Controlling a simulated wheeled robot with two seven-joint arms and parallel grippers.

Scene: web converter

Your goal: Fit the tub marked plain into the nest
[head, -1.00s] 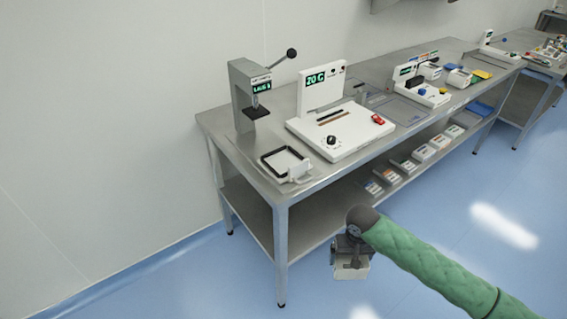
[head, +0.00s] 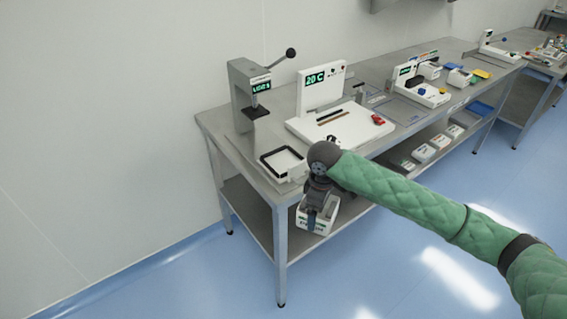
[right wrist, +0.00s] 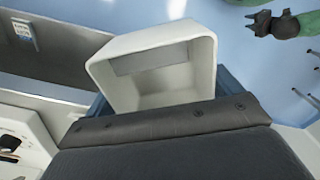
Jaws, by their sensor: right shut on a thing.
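My right gripper (head: 312,222) is shut on a white, open-topped tub (head: 305,227), held in front of the near end of the bench. The tub's front has small dark markings that I cannot read. In the right wrist view the tub's open hollow (right wrist: 150,75) shows empty, between the blue fingers. A black-rimmed square frame (head: 269,167), which looks like the nest, lies on the bench near its front left corner, up and left of the tub. My left gripper (right wrist: 270,22) shows small at the top right of the right wrist view, empty and away from the tub.
A grey lever press (head: 240,95) stands behind the frame. A white station (head: 330,130) with a "20 C" display is right of it. Several white tubs (head: 424,153) stand on the lower shelf. The bench's front edge and leg (head: 281,255) are close to the held tub.

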